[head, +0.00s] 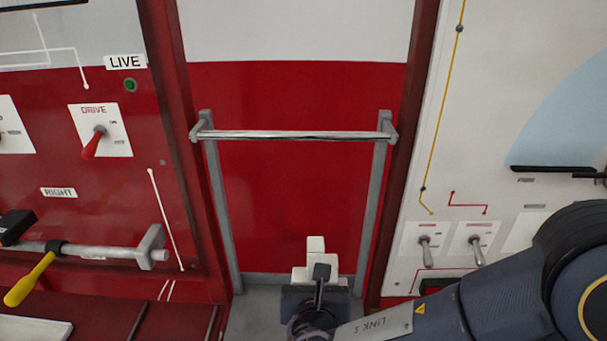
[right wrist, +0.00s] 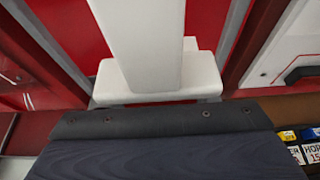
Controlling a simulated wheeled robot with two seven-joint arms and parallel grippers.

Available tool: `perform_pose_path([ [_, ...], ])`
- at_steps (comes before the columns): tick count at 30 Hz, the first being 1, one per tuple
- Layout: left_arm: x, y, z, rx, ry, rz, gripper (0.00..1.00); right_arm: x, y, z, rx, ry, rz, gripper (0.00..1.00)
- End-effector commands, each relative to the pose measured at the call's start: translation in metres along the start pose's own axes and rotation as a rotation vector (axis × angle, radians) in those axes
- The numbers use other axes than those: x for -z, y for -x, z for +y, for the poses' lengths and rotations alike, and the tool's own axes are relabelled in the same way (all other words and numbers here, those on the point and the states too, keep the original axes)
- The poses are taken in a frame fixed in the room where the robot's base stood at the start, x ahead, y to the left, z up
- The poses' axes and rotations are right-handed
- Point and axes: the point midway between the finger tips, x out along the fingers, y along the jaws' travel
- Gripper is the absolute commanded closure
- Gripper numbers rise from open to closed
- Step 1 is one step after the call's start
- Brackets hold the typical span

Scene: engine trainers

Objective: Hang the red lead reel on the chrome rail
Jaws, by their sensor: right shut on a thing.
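The chrome rail (head: 292,135) runs level between two grey brackets in front of a red panel, in the upper middle of the head view. Nothing hangs on it. My right gripper (head: 316,248) is below the rail, near the foot of the grey frame. Its pale jaw parts also show in the right wrist view (right wrist: 150,60). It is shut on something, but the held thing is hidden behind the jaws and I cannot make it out. I cannot pick out the red lead reel in either view. My left gripper is out of view.
Dark red posts (head: 413,140) flank the bay. A grey bar (head: 110,252) with a yellow-handled tool (head: 30,280) sticks out at lower left. Toggle switches (head: 425,250) are on the right panel. The space between my right gripper and the rail is clear.

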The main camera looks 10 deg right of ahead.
Motion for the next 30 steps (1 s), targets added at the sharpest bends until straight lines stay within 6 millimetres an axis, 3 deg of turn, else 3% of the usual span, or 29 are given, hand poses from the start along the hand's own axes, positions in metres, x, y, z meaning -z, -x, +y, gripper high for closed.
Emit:
perform_pose_path([
  [5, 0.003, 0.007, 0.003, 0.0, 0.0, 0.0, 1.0, -0.009, 0.005, 0.004, -0.002, -0.001, -0.003, 0.74],
  [8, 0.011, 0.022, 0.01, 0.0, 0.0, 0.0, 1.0, -0.027, 0.017, 0.012, -0.004, -0.001, -0.011, 0.74],
  [15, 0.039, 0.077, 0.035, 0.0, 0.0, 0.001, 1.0, -0.092, 0.07, 0.048, -0.008, -0.008, -0.027, 0.74],
  [21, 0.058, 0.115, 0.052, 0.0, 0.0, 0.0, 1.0, -0.133, 0.117, 0.073, -0.006, -0.007, -0.02, 0.74],
  [30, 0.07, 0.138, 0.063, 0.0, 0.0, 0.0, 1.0, -0.155, 0.152, 0.088, -0.001, 0.0, -0.002, 0.74],
])
